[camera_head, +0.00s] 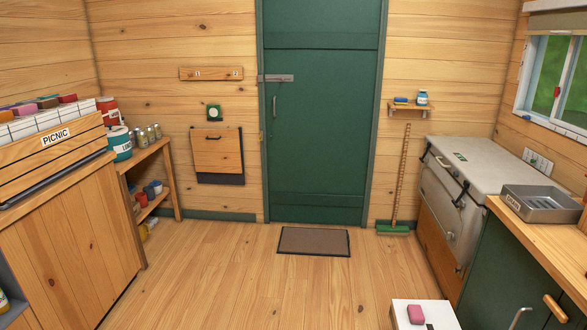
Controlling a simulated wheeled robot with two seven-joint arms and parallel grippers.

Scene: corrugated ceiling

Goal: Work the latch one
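A grey metal latch (276,78) sits high on the left side of the shut green door (322,130). Its bar lies level and spans the door's left edge and the frame. A slim vertical pull handle (274,106) is on the door just below it. The latch's fine parts are too small to make out. Neither of my grippers shows in the head view, so nothing of mine is seen at the latch.
A brown doormat (314,241) lies before the door, with open wooden floor around it. A broom (402,185) leans right of the door. A stove (470,185) and counter line the right; a cabinet (75,240) with a picnic crate (45,165) stands left.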

